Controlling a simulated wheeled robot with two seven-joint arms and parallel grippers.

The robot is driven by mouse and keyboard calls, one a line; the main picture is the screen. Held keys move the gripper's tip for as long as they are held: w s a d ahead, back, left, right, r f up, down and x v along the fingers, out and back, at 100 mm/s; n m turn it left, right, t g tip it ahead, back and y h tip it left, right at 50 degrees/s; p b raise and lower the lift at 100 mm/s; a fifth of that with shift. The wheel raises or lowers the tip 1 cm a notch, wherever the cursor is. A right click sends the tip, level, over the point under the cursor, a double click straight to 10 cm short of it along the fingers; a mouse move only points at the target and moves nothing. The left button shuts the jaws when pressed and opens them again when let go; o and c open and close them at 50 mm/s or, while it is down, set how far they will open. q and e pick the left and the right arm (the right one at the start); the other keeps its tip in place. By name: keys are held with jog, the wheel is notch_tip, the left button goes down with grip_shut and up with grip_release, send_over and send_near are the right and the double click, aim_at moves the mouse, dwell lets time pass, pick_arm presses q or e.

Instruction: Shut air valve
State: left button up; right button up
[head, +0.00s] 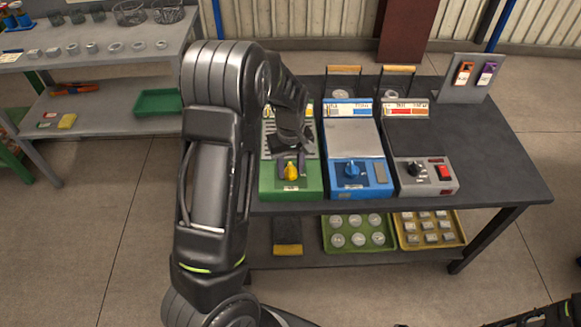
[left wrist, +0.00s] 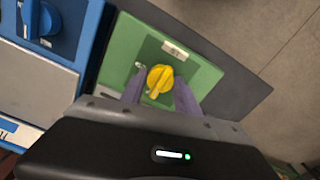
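The air valve is a yellow knob (head: 291,171) on the front of the green unit (head: 272,186), leftmost of three on the dark table. In the left wrist view the yellow knob (left wrist: 160,79) sits on the green panel (left wrist: 122,48), with its grip ridge slanting. My left gripper (head: 290,152) reaches down over the green unit from behind the knob. In the left wrist view its two fingers (left wrist: 158,92) are apart, one on each side of the knob; I cannot tell whether they touch it. My right gripper is not in view.
A blue unit (head: 357,187) with a blue knob stands close beside the green one, then a grey unit (head: 427,181) with a black knob and red switch. Green and yellow trays (head: 358,249) lie on the lower shelf. Another grey table (head: 92,61) stands at left.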

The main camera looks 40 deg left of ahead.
aim_at(290, 169)
pick_arm(q)
jog(key=o, duration=0.4)
notch_tip(290, 169, up, 8)
jog(key=shift+f, duration=0.1)
dwell(0.5)
dwell(0.4)
